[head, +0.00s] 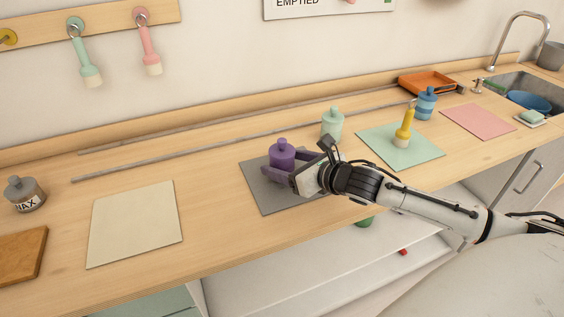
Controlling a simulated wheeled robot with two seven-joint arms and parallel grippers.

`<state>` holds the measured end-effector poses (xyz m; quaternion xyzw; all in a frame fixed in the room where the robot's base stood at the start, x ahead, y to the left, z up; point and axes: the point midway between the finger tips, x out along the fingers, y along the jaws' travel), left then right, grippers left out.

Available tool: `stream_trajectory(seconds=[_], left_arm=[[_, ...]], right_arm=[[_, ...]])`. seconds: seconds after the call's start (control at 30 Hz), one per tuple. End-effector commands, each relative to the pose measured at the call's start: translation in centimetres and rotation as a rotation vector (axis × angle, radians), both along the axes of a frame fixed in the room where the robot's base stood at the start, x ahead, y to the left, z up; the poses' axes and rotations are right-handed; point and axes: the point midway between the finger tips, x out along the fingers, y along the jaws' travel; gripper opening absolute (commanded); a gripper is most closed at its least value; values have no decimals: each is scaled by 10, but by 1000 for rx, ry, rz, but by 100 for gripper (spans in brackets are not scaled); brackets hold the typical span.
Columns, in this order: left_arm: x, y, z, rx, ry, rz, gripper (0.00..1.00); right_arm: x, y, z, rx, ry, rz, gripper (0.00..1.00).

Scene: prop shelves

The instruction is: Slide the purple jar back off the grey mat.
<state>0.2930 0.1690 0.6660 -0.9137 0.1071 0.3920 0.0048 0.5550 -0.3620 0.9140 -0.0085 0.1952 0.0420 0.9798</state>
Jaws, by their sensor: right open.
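The purple jar (282,155) stands upright on the grey mat (262,192), towards its back part. Whether the fingers touch the jar I cannot tell. The gripper and wrist cover the right part of the mat. My left gripper is not in view.
Behind the mat, thin grey rails (190,157) run along the counter. A mint jar (332,123) stands to the right, near a green mat (380,150) with a yellow-handled tool (404,130). A beige mat (135,222) lies left, with bare counter between.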

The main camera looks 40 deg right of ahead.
Motion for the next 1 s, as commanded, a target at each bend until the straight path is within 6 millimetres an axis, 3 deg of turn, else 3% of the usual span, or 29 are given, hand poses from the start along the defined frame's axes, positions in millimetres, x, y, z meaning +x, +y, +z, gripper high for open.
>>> stream_trajectory(seconds=[0.17, 0.47, 0.77, 1.0], left_arm=[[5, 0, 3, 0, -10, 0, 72], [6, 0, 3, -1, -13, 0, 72], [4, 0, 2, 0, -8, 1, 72], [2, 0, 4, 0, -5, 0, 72]], right_arm=[[11, 2, -4, 0, -1, 1, 67], [12, 2, -5, 0, 0, 2, 67], [12, 2, -5, 0, 0, 2, 18], [12, 2, -3, 0, 0, 2, 17]])
